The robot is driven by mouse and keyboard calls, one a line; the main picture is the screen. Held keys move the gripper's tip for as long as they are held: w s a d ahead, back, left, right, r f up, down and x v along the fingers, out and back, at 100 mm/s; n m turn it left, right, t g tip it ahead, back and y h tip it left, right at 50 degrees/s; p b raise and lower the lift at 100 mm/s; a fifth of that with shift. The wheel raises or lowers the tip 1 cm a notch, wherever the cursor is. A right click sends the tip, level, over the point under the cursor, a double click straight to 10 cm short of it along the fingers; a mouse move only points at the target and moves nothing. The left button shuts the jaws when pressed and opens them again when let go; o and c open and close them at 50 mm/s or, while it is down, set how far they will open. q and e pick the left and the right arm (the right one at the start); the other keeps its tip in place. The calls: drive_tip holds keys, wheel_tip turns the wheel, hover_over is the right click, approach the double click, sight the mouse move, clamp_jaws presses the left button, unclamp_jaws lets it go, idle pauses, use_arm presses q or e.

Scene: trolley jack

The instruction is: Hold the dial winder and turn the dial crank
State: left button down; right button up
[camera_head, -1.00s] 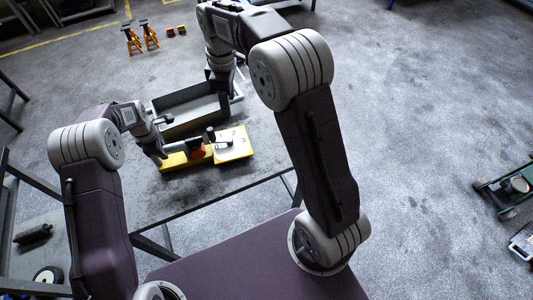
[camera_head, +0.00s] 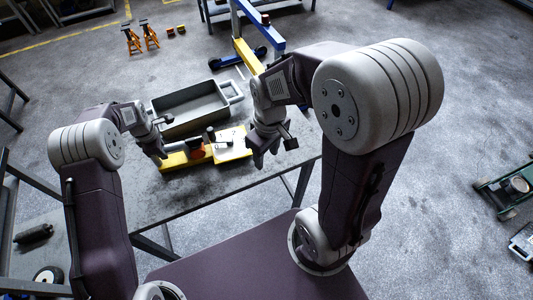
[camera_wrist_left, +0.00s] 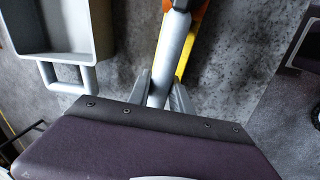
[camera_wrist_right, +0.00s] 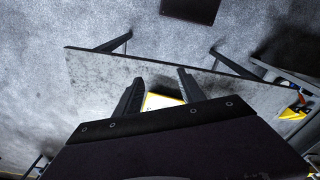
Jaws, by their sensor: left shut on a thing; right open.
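The dial winder has a yellow base (camera_head: 178,161) with an orange part and a pale, yellow-edged dial plate (camera_head: 236,150) at its right end, on the bench. A small dark knob (camera_head: 211,131), seemingly of the dial crank, stands at the plate's left side. My left gripper (camera_head: 160,153) is shut on the winder's grey round handle, which shows between its fingers in the left wrist view (camera_wrist_left: 170,60). My right gripper (camera_head: 262,160) is open and empty, pointing down just right of the plate. In the right wrist view the plate's yellow edge (camera_wrist_right: 160,102) shows between the fingers, partly hidden.
A grey tray (camera_head: 163,106) with a side handle stands on the bench behind the winder. The bench top (camera_head: 170,193) is clear in front. A blue and yellow hoist frame (camera_head: 248,56) stands behind on the floor. Orange stands (camera_head: 150,36) are farther back.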

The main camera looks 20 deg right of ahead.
drive_tip(key=shift+w, duration=0.1)
clamp_jaws()
drive_tip(key=w+r+n+t, duration=0.2)
drive_tip(key=w+n+t, duration=0.4)
drive_tip(key=w, duration=0.7)
drive_tip(key=s+a+f+n+y, duration=0.25)
drive_tip(key=a+f+n, duration=0.2)
drive_tip(key=a, duration=0.35)
drive_tip(key=shift+m+y, duration=0.25)
drive_tip(key=shift+y, duration=0.2)
drive_tip(key=x, duration=1.1)
drive_tip(key=shift+s, duration=0.15)
drive_tip(key=shift+w+d, duration=0.15)
drive_tip(key=shift+w, duration=0.9)
drive_tip(key=shift+w+d, duration=0.15)
drive_tip(key=shift+w, duration=0.85)
